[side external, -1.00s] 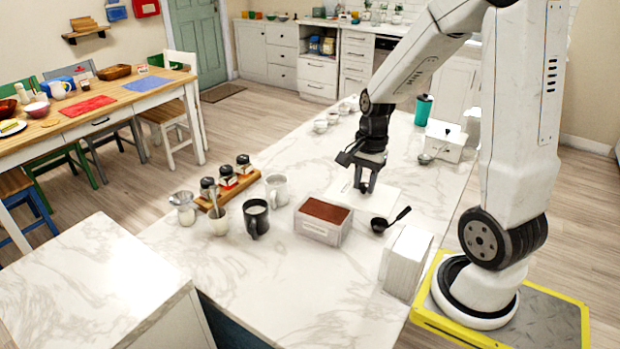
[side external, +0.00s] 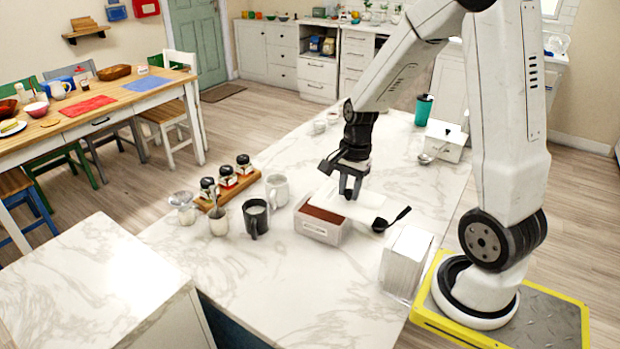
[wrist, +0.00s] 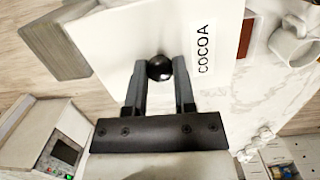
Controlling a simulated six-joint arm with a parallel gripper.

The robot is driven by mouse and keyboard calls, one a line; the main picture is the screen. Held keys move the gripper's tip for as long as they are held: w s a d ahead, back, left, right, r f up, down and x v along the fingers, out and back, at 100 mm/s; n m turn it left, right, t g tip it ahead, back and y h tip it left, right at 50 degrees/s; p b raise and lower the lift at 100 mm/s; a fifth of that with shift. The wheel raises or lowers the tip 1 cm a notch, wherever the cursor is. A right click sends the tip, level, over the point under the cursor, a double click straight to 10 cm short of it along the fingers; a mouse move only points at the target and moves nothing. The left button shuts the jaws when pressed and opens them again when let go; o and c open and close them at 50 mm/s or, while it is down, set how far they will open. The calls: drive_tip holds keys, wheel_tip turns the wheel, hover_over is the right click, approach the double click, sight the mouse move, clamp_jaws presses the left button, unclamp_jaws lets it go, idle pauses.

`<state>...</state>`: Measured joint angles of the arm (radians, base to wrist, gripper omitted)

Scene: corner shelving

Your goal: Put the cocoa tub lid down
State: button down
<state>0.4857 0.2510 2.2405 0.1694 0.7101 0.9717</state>
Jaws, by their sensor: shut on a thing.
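The cocoa tub lid (side external: 366,198) is a white slab with a round dark knob (wrist: 159,67) and a "COCOA" label. My gripper (side external: 350,192) is shut on the knob, with one finger on each side of it in the wrist view (wrist: 160,82). The pale cocoa tub (side external: 318,230), filled with brown powder, stands on the marble counter. In the side view the lid overlaps the tub's back right part. Its height over the tub is hard to tell. In the wrist view a brown strip of the powder (wrist: 246,36) shows past the label edge.
A black scoop (side external: 380,224) lies right of the tub, close to the lid's edge in the picture. A white box (side external: 408,262) stands at the front right. A dark mug (side external: 256,220), a white mug (side external: 277,188) and a jar rack (side external: 228,190) stand left. The front counter is clear.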

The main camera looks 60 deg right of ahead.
hover_over(302, 265)
wheel_tip(302, 265, down, 9)
drive_tip(key=shift+d+m, duration=0.3)
drive_tip(key=shift+m, duration=0.1)
drive_tip(key=shift+f, duration=2.85)
drive_tip(key=shift+f, duration=2.05)
drive_tip(key=shift+f, duration=0.15)
drive_tip(key=shift+c, duration=2.2)
unclamp_jaws()
